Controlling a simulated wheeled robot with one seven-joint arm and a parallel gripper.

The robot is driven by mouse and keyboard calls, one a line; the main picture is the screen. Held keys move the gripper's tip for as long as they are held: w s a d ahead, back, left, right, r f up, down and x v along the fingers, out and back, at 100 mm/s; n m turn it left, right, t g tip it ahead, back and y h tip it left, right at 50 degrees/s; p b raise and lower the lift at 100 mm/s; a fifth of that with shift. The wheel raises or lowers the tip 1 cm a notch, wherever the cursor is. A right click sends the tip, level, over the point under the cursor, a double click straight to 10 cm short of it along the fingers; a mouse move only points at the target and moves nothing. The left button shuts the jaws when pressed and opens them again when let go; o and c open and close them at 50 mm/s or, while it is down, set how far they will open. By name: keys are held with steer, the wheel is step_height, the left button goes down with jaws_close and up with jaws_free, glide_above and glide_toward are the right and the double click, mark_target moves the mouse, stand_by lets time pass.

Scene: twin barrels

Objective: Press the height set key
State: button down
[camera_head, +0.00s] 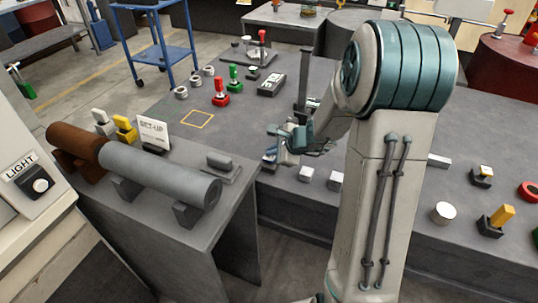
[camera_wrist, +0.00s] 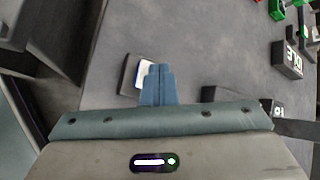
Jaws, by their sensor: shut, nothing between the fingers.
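My gripper (camera_head: 279,152) is over the near left part of the dark grey bench, its fingers shut and empty. In the wrist view the closed blue-grey fingers (camera_wrist: 156,83) point at the bench, right beside a small dark block with a white and blue top (camera_wrist: 143,74). They partly cover this block, and I cannot tell whether they touch it. The block may be the height set key, but no label on it is readable. A tall dark post (camera_head: 304,80) stands just behind my gripper in the head view; its base is partly hidden by my arm.
A dark box with a display (camera_wrist: 288,58) stands at upper right in the wrist view. Red and green clamps (camera_head: 220,92) stand farther back. White blocks (camera_head: 305,174) lie along the front edge. A grey cylinder (camera_head: 150,172) rests on the left bench beside a SET-UP sign (camera_head: 153,131).

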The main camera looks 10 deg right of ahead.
mark_target(273, 158)
steer(key=shift+r+p, duration=0.65)
steer(key=shift+r, duration=0.25)
steer(key=shift+r+p, duration=1.95)
steer(key=shift+r, duration=0.6)
